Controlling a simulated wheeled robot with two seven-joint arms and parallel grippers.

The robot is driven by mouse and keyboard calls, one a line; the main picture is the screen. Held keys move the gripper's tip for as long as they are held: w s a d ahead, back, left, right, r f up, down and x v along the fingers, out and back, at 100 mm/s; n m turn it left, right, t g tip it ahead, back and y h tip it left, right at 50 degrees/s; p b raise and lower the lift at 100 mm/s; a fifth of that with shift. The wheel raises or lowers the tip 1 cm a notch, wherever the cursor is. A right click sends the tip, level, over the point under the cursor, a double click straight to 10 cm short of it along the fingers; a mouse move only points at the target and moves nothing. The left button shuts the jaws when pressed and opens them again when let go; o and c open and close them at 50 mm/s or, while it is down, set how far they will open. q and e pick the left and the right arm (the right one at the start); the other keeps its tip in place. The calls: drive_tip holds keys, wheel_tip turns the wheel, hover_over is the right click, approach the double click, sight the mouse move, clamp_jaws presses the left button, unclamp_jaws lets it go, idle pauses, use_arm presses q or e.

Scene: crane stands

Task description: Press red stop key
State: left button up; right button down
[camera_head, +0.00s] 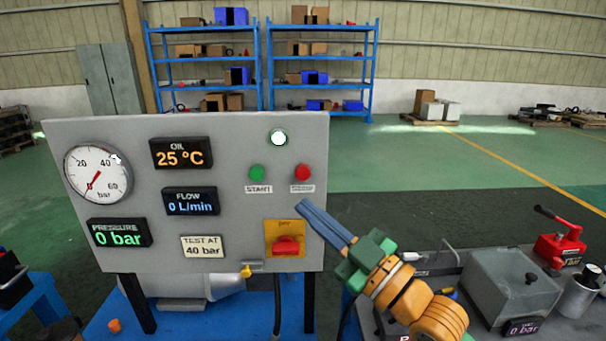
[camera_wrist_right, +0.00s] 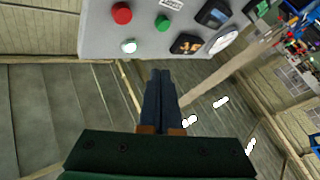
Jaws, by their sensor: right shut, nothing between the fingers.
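The red stop key (camera_head: 302,172) is a round button on the upright grey control panel (camera_head: 225,145), right of the green START button (camera_head: 257,173). In the right wrist view the red key (camera_wrist_right: 121,13) shows at the top, with the green button (camera_wrist_right: 162,23) to its right. My right gripper (camera_head: 302,206) is shut and empty, its blue fingertips together a little below the red key in the head view. The fingers (camera_wrist_right: 160,75) appear apart from the key in the wrist view. My left gripper is not in view.
A red rotary switch (camera_head: 286,245) on a yellow plate sits below the buttons. A white lamp (camera_head: 278,138) is above them. Gauge (camera_head: 97,173) and displays fill the panel's left. A grey box (camera_head: 511,287) and red tool (camera_head: 561,246) stand at the right.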

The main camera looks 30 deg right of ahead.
drive_tip(key=b, duration=0.2)
approach(296, 173)
drive_tip(key=w+a+r, duration=0.2)
drive_tip(key=w+a, duration=0.1)
drive_tip(key=shift+w+d+f, duration=0.1)
drive_tip(key=shift+w+d, duration=0.15)
drive_tip(key=shift+w, duration=0.45)
idle(1.3)
drive_tip(key=shift+w+d, duration=0.2)
drive_tip(key=shift+w, duration=0.2)
drive_tip(key=shift+w+d, duration=0.2)
drive_tip(key=shift+w, duration=0.25)
idle(0.6)
drive_tip(key=shift+s+a, duration=0.4)
drive_tip(key=shift+s, duration=0.4)
